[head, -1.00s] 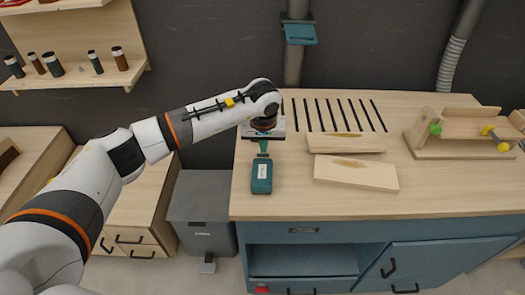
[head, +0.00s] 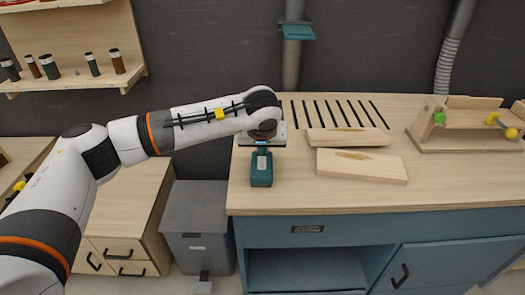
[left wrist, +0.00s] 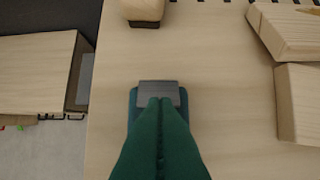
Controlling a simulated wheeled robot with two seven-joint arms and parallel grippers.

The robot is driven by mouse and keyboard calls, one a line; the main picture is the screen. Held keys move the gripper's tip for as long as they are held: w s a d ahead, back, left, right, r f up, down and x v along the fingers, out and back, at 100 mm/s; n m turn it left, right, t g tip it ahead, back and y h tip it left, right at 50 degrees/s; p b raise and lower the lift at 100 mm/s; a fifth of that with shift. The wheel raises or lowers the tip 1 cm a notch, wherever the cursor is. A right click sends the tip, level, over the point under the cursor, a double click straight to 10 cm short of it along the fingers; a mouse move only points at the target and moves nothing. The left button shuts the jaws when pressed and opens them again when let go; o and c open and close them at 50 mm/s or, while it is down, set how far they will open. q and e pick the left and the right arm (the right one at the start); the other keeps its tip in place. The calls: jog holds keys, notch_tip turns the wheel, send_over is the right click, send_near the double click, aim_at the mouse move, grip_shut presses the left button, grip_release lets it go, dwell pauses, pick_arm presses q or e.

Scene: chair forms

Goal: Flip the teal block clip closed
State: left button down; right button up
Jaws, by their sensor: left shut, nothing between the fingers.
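The teal block (head: 261,172) stands on the workbench near its left end, with a small pale label. In the left wrist view it shows beyond the fingers with a grey plate (left wrist: 158,91) on top, which I take for the clip; how far it is flipped I cannot tell. My left gripper (head: 262,152) is over the far end of the block, pointing down. Its dark green fingers (left wrist: 160,101) are shut with nothing between them, and their tips overlap the grey plate in view; whether they touch it is unclear. The fingers hide part of the block. My right gripper is not in view.
Two wooden boards (head: 361,165) lie right of the block. A wooden jig (head: 470,130) with green and yellow knobs stands at the bench's right. Dark slots (head: 335,112) run along the back. The bench top (head: 330,200) in front is clear. A grey bin (head: 196,225) stands left below.

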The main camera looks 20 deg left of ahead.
pick_arm(q)
jog(key=shift+f, duration=0.15)
jog(key=shift+w+a+b, duration=0.2)
jog(key=shift+w+b, duration=0.1)
jog(key=shift+w, duration=0.4)
